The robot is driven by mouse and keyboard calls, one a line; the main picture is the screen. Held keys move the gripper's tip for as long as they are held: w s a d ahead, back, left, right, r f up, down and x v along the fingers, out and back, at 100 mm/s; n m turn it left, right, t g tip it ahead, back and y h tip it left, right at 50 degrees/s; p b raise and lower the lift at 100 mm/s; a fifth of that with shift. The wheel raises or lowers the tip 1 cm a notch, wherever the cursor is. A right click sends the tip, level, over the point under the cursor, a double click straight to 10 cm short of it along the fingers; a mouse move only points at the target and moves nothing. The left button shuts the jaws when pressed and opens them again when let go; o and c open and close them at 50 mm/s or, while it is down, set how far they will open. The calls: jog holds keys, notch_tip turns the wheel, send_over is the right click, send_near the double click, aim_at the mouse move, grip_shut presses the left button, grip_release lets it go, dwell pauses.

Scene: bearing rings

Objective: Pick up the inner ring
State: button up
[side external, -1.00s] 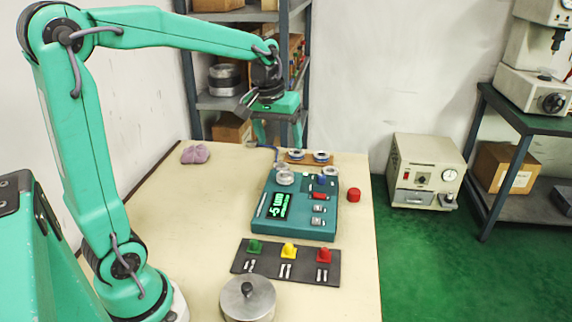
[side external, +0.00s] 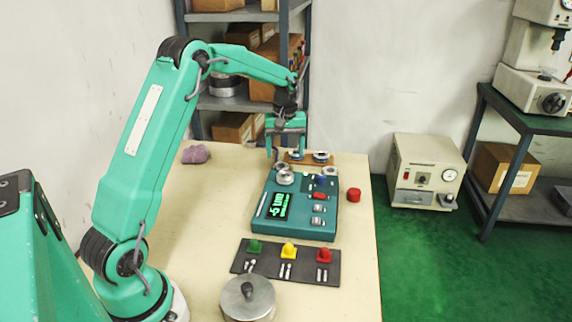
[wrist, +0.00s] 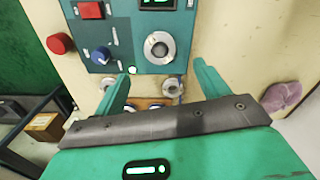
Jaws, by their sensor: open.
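A brown tray (side external: 309,161) behind the teal measuring device carries metal rings with dark blue centres. One ring (side external: 321,156) is clear at the right; another (side external: 294,154) is partly behind my gripper's finger. I cannot tell which is the inner ring. My gripper (side external: 286,153) is open and points down over the tray's left end, with nothing between its fingers. In the wrist view its fingers (wrist: 160,68) are spread apart. Two pale rings (wrist: 108,84) (wrist: 173,87) show there near the device's edge, and the bar of my gripper hides what lies below them.
The teal device (side external: 268,209) stands in front of the tray, with silver round parts (side external: 284,178) on its top. A red knob (side external: 353,195) is to its right. The left tabletop is mostly clear.

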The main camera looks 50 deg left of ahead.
aim_at(285, 174)
jog(key=shift+f, duration=1.35)
jog(key=shift+s+d+f, duration=0.1)
jog(key=shift+d+f, duration=0.05)
jog(key=shift+f, duration=2.5)
jog(key=c, duration=1.3)
jog(key=shift+r, duration=0.1)
